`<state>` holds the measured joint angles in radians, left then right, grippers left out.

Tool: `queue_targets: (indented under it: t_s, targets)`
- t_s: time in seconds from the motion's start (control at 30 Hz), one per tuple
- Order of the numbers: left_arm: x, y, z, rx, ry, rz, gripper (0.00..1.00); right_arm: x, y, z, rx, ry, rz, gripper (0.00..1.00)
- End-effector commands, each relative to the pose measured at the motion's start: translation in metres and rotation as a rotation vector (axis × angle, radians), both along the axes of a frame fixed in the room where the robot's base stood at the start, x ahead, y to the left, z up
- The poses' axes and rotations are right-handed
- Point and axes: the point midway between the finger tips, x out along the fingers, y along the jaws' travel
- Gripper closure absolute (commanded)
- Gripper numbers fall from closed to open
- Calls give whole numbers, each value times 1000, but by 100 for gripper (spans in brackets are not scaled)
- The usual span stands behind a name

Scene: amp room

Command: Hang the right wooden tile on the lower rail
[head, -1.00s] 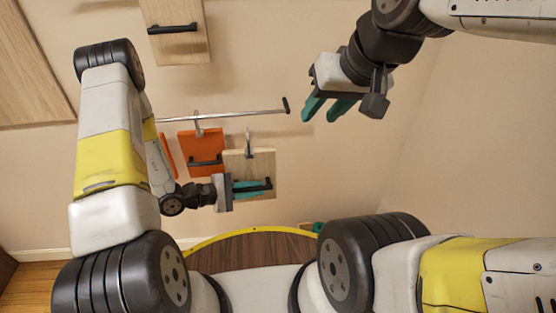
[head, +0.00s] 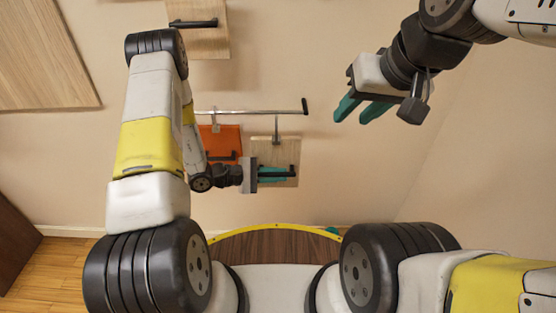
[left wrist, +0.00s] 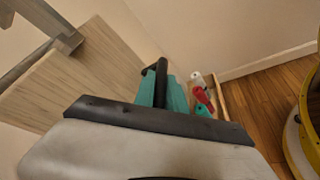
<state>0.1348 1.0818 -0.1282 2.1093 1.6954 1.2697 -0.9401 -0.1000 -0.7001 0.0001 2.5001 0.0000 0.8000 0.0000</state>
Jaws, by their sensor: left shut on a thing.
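The right wooden tile (head: 262,149) hangs below the lower rail (head: 252,112) in the head view, its metal hook (head: 277,130) reaching up to the rail's line. I cannot tell whether the hook rests on the rail. My left gripper (head: 272,174) is shut on the tile's black handle (head: 293,172). In the left wrist view the teal fingers (left wrist: 176,96) are at the handle (left wrist: 161,82), with the pale tile (left wrist: 95,72) and grey hook (left wrist: 68,40) to the left. My right gripper (head: 362,109) is open and empty, right of the rail's end.
An orange tile (head: 228,137) with a black handle hangs from the rail left of the wooden tile. Another wooden tile (head: 208,42) is higher on the wall. A box (left wrist: 220,98) with red and white items is low near the floor in the left wrist view.

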Motion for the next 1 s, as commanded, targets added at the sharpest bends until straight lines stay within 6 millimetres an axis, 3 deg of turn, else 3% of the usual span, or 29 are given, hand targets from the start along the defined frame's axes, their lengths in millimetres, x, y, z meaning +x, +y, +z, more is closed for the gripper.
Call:
queue_targets:
  t_s: [1.0]
  targets:
    - [79, 0, 1, -1, -3, -1, 100, 0, 0, 0, 0, 0, 0, 64]
